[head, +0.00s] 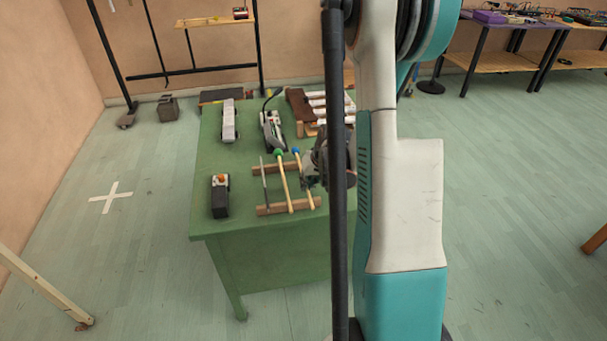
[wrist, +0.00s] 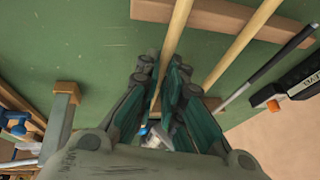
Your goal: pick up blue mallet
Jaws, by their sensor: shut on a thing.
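The blue mallet has a blue head (head: 296,150) and a pale wooden handle that runs toward the front rail of a wooden rack (head: 269,210). My gripper (head: 310,176) is at the handle from the right, partly hidden by my arm. In the wrist view my gripper's fingers (wrist: 168,75) are closed around the pale handle (wrist: 178,28). The mallet lies along the rack; I cannot tell whether it touches the rails. A green-headed mallet (head: 283,175) lies just left of it, apart from the fingers.
A thin metal rod (head: 264,180) lies left of the mallets. A black box with an orange knob (head: 220,198) stands at the left of the green table (head: 240,235). Behind are a grey bar (head: 229,120), a black-and-white device (head: 272,130) and a brown block (head: 299,104) beside white tubes.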

